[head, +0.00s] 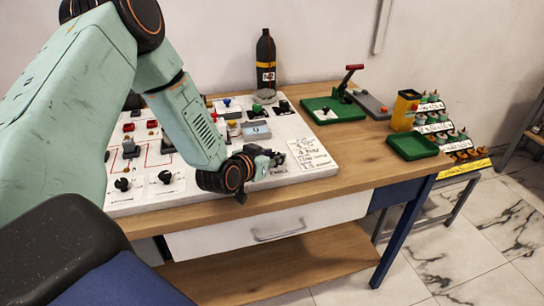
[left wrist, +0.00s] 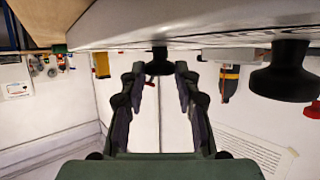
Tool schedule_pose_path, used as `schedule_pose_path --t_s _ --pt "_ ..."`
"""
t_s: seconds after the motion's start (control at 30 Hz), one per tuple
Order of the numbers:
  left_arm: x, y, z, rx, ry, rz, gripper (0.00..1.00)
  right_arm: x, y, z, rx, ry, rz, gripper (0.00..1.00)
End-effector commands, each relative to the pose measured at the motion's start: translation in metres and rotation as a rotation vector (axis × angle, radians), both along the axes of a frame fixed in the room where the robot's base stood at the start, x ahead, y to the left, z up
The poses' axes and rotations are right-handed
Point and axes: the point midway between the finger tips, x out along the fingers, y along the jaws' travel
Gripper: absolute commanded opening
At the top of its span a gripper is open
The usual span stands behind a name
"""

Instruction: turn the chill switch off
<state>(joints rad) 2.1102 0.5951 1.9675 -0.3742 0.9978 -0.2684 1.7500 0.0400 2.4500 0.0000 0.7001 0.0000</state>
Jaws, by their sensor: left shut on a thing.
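The white control panel (head: 143,199) lies on the wooden bench, with several knobs, buttons and switches on it. My left gripper (head: 272,157) is low over the panel's front right part in the head view. In the left wrist view my left gripper (left wrist: 159,76) has its two fingers on either side of a black knob (left wrist: 160,60), shut on it. I cannot read a label that tells whether this knob is the chill switch. In the head view my gripper and arm hide most of that knob and part of the panel. My right gripper is not in view.
A larger black knob (left wrist: 285,75) stands beside the gripper in the left wrist view. A dark bottle (head: 266,62) stands behind the panel. A green tray with a red-handled lever (head: 350,72), a yellow container (head: 404,110) and another green tray (head: 412,147) are to the right.

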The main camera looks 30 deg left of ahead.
Motion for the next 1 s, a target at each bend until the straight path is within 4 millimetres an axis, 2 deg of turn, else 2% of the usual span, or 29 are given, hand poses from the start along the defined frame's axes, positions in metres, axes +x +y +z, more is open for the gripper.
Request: schedule_pose_path --t_s 0.03,0.23,0.57,1.0 --pt "0.0 0.0 0.0 0.001 0.001 -0.001 0.16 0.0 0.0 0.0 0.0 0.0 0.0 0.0" --pt "0.0 0.0 0.0 0.001 0.001 -0.001 0.0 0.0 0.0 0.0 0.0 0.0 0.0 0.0" --pt "0.001 -0.002 -0.001 0.003 0.001 0.047 0.0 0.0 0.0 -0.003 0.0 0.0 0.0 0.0" --pt "0.003 -0.01 0.0 0.006 -0.001 0.346 0.0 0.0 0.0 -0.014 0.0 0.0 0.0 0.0"
